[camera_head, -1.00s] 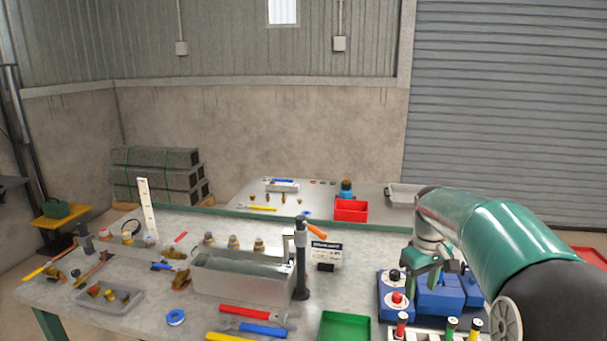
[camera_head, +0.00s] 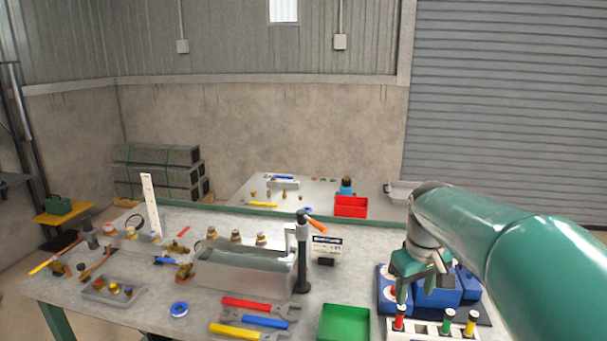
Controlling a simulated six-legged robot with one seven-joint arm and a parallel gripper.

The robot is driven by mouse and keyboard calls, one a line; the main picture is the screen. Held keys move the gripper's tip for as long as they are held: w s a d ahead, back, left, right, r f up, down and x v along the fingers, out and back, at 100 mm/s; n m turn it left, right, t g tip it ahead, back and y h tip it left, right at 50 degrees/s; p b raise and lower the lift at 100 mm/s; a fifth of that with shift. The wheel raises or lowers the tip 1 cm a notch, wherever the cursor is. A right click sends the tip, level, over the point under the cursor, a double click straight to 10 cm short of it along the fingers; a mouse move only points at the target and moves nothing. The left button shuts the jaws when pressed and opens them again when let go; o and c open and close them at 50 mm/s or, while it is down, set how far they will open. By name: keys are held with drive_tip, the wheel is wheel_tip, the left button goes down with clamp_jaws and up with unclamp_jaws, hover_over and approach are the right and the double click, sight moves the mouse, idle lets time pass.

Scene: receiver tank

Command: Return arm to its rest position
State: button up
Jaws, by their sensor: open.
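My arm, green and grey, reaches in from the right side of the view. My gripper (camera_head: 421,290) hangs at its end, pointing down over the blue blocks (camera_head: 438,295) at the right of the workbench. Its dark green fingers are apart, and I see nothing held between them. It partly hides the blue blocks and a red-and-white piece on the left one. I cannot tell whether the fingers touch anything.
A rack (camera_head: 430,328) with red, green and yellow capped items stands just in front of the gripper. A green tray (camera_head: 344,322) lies left of it. A metal tank (camera_head: 245,270), a black post (camera_head: 303,255) and wrenches (camera_head: 255,305) are further left. A red bin (camera_head: 351,206) is behind.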

drive_tip(key=s+a+m+t, duration=0.1)
drive_tip(key=s+a+t, duration=0.1)
drive_tip(key=s, duration=0.8)
drive_tip(key=s+a+f+m+t, duration=0.1)
drive_tip(key=s+a, duration=0.3)
drive_tip(key=s, duration=0.6)
drive_tip(key=shift+s+a+f+m+t+y, duration=0.15)
drive_tip(key=shift+s+a+m+t+y, duration=0.25)
drive_tip(key=shift+m, duration=0.3)
